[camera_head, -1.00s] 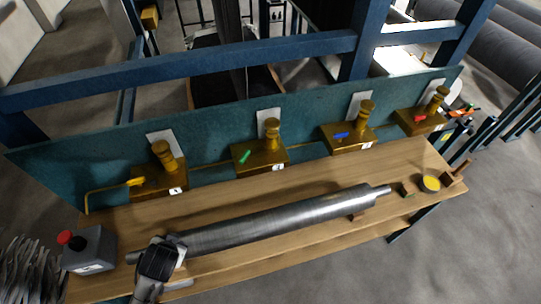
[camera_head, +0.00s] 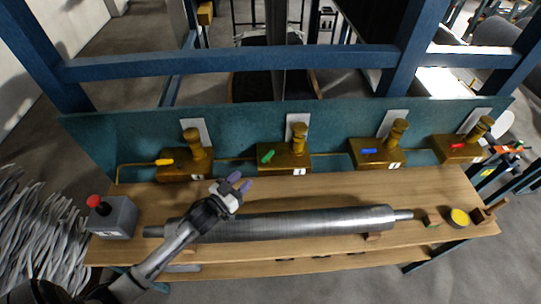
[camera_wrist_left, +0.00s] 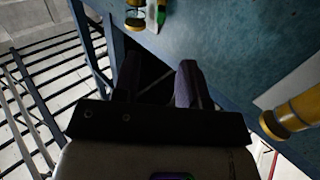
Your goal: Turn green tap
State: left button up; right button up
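The green tap (camera_head: 267,156) is a small lever on the front of a brass valve block (camera_head: 285,159), second from the left on the teal back panel. My left gripper (camera_head: 240,182) is above the bench, in front of and a little left of that block, apart from the tap. Its two purple-tipped fingers are spread with nothing between them. In the left wrist view the left gripper (camera_wrist_left: 158,80) also shows open, and a small green piece (camera_wrist_left: 161,15) is at the top edge; I cannot tell if it is the tap. My right gripper is not in view.
Yellow (camera_head: 164,162), blue (camera_head: 369,151) and red (camera_head: 457,146) levers sit on neighbouring brass blocks. A long grey roll (camera_head: 310,222) lies along the wooden bench below my left gripper. A grey box with a red button (camera_head: 94,201) stands at the left end.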

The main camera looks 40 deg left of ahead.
aim_at(263, 161)
pick_arm(q)
jog(key=w, duration=1.3)
jog(key=shift+w+p, duration=0.4)
jog(key=shift+c, duration=0.3)
grip_shut()
